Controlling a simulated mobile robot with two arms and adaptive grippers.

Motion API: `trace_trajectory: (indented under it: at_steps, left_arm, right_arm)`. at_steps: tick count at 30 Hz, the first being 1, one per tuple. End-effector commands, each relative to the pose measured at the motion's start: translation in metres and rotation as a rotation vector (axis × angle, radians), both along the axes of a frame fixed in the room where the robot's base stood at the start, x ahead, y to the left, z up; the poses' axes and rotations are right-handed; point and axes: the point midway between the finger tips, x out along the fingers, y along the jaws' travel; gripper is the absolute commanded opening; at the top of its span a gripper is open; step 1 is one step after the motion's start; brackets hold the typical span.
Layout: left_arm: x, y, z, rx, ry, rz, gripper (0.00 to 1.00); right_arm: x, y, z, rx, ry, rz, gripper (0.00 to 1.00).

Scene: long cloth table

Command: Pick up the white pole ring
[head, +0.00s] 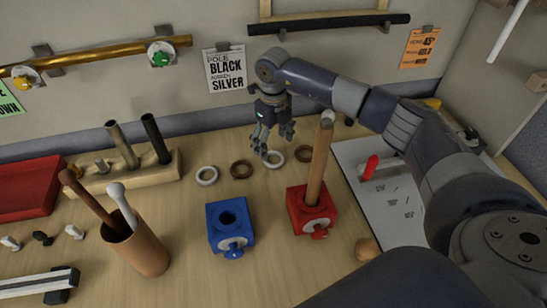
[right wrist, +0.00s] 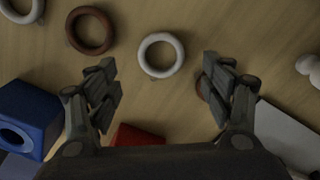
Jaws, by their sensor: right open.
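Two white rings lie flat on the table in a row with brown ones. One white ring (head: 274,165) is just below my right gripper (head: 274,143) in the head view. The same ring (right wrist: 161,75) lies between the fingertips of my right gripper (right wrist: 160,63) in the right wrist view, with nothing gripped. The other white ring (head: 207,184) is at the left end of the row; part of it shows at the top left of the right wrist view (right wrist: 20,20). My right gripper is open, pointing down above the table. My left gripper is out of view.
A brown ring (head: 241,177) lies left of the nearer white ring, another (head: 304,162) to its right. A red base (head: 302,221) holds an upright wooden pole (head: 319,165) close by. A blue base (head: 226,236) stands in front. A white board (head: 382,220) lies right.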

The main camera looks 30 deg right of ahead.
Motion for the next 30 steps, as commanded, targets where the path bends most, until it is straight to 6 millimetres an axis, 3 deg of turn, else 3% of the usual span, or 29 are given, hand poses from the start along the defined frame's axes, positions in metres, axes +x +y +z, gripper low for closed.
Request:
trace_trajectory:
  at_steps: [12,20,21,26,30]
  left_arm:
    - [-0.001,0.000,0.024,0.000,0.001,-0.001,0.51]
    - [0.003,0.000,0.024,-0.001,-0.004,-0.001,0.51]
    - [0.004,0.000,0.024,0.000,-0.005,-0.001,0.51]
    - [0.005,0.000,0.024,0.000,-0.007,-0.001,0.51]
    - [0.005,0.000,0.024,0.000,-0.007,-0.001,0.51]
  right_arm:
    - [-0.004,-0.002,-0.049,-0.001,0.003,0.000,0.74]
    - [-0.004,-0.002,-0.055,-0.001,0.000,0.000,0.74]
    - [-0.004,-0.002,-0.054,-0.001,0.000,0.000,0.72]
    - [-0.004,-0.003,-0.054,-0.001,0.000,0.000,0.37]
    - [-0.004,-0.003,-0.054,-0.001,0.000,0.000,0.36]
